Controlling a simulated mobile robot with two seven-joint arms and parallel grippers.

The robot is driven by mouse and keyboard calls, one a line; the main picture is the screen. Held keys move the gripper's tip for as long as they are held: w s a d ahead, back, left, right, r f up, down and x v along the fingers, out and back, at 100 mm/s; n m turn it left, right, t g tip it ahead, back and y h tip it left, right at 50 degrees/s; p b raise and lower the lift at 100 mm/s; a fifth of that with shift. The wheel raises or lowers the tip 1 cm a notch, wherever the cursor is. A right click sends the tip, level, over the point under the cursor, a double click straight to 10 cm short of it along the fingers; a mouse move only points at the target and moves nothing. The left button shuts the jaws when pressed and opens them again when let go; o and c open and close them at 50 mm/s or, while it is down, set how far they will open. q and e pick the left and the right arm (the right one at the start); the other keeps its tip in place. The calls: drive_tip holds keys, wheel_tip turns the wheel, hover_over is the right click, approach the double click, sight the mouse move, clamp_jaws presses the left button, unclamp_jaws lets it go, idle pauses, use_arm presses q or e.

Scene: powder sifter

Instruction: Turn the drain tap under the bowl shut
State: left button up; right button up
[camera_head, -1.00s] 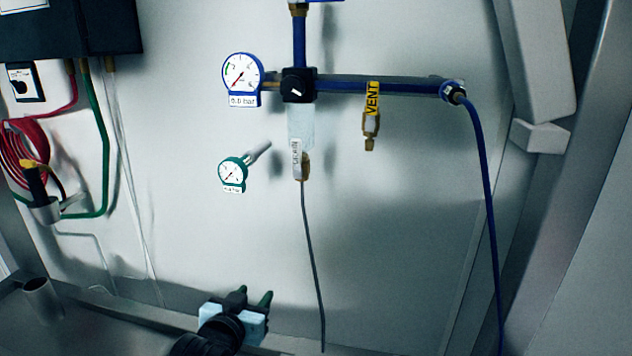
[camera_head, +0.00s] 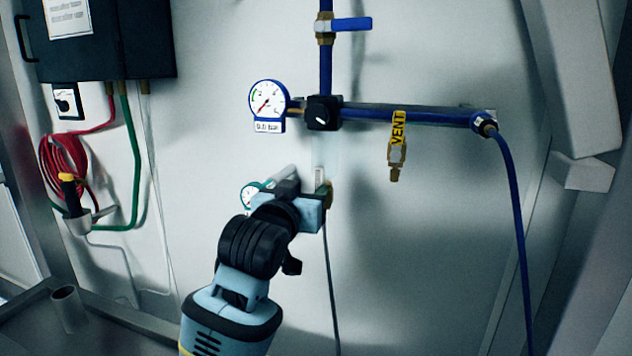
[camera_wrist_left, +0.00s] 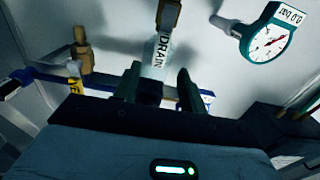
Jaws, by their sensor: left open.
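The drain tap (camera_head: 319,178) sits under the clear bowl (camera_head: 325,147) on the wall and is partly covered by my left gripper (camera_head: 305,184). In the left wrist view its pale lever, marked DRAIN (camera_wrist_left: 159,52), hangs from a brass fitting (camera_wrist_left: 169,13). My left gripper (camera_wrist_left: 158,86) is open, with one finger to each side of the lever's line. A gap shows between lever and fingers; I cannot tell how deep the lever lies between them. My right gripper is not in view.
A green gauge (camera_wrist_left: 268,38) is close beside the left gripper. A blue-rimmed gauge (camera_head: 268,101), a black regulator knob (camera_head: 322,113) and a blue pipe (camera_head: 425,116) lie above. The VENT valve (camera_head: 397,152) is to the right. A thin grey hose (camera_head: 331,285) hangs below the tap.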

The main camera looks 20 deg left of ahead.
sight(318, 179)
use_arm(q)
drive_tip(key=shift+w+d, duration=0.1)
drive_tip(key=shift+w, duration=2.85)
clamp_jaws()
